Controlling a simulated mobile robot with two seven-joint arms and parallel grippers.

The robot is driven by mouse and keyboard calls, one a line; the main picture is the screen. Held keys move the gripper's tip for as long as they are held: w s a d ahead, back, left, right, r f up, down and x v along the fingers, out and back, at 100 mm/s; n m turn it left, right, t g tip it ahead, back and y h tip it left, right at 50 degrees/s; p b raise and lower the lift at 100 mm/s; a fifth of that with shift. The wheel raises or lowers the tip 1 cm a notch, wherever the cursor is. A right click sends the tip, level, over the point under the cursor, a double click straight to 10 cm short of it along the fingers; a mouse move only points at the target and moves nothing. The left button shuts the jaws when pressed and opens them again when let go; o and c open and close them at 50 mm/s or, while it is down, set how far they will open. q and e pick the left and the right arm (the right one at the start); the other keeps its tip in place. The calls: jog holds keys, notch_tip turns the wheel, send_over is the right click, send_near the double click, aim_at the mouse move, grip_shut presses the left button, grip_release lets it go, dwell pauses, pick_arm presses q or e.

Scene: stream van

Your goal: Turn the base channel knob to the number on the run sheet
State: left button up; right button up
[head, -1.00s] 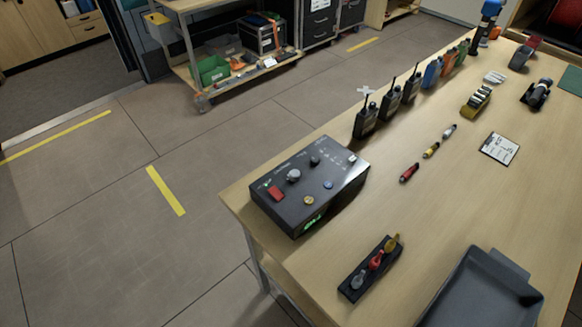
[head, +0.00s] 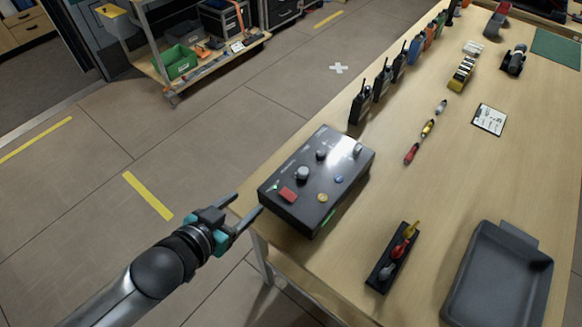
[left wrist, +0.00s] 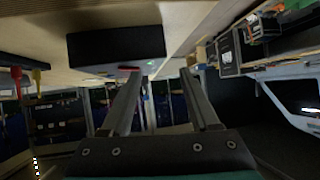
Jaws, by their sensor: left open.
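The black base station box (head: 325,190) sits at the table's near left corner. Its top carries a large grey knob (head: 302,174), two more knobs towards the back, a red button (head: 288,194), and small yellow and blue buttons. The run sheet (head: 489,119) looks like the white clipboard on the table; its writing is too small to read. My left gripper (head: 249,210) is open and empty, just left of the box near the table edge. In the left wrist view the box (left wrist: 115,46) appears beyond the open fingers (left wrist: 165,85). My right gripper is not in view.
Several radios (head: 361,104) stand along the table's left edge behind the box. A black holder with coloured plugs (head: 381,276) and a grey tray (head: 505,275) lie to the right. A shelf cart (head: 170,80) stands across the floor. Floor left of the table is clear.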

aim_at(302, 172)
pick_arm(q)
jog(key=s+d+r+m+h, duration=0.1)
jog(key=d+r+m+h, duration=0.1)
jog(key=d+r+h, duration=0.15)
jog(key=shift+y, duration=0.35)
jog(key=b+x, duration=0.1)
jog(key=x, duration=0.6)
jog(key=b+x, duration=0.2)
jog(key=x, duration=0.5)
jog(key=shift+w+d+r, duration=0.1)
jog(key=shift+w+d, duration=0.05)
jog(key=shift+w, duration=0.2)
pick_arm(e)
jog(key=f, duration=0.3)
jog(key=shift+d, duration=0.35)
pick_arm(q)
grip_shut()
